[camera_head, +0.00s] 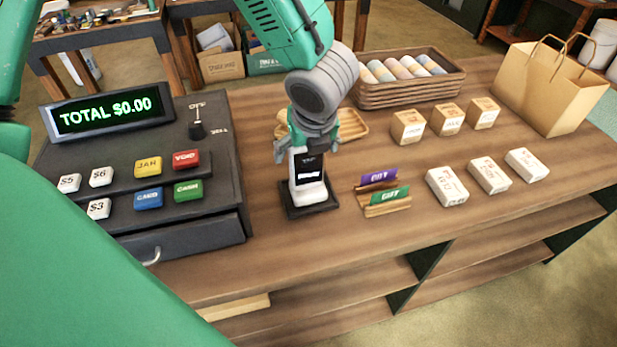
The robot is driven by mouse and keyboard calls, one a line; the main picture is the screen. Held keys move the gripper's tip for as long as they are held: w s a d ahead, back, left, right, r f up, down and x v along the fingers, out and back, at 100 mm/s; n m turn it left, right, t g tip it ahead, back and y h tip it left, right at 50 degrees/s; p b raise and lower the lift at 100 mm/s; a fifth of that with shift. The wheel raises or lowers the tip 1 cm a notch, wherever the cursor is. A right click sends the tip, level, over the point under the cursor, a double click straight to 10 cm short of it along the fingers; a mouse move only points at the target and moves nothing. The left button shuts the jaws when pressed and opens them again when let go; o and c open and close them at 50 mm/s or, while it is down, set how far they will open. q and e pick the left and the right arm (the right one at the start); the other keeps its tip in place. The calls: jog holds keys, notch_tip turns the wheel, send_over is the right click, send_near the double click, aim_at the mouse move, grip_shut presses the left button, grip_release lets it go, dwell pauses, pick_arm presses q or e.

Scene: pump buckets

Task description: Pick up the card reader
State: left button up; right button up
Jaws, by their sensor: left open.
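The card reader (309,186) is a white upright device with a black screen, standing on a dark square base (294,211) on the wooden counter. My left gripper (308,149) points down over the top of the card reader, with its fingers on either side of the upper end. The gripper is open; whether the fingers touch the reader I cannot tell. The gripper hides the reader's top edge. My right gripper is not in view.
A dark cash register (215,165) stands left of the reader. Right of it are a gift card holder (386,209), small boxes (446,187) and a paper bag (549,88). A wooden tray (352,126) and a wicker basket (440,86) lie behind. The counter in front is clear.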

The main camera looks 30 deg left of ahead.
pick_arm(q)
jog(key=shift+s+a, duration=0.1)
jog(key=shift+c, duration=0.8)
jog(key=c, duration=1.6)
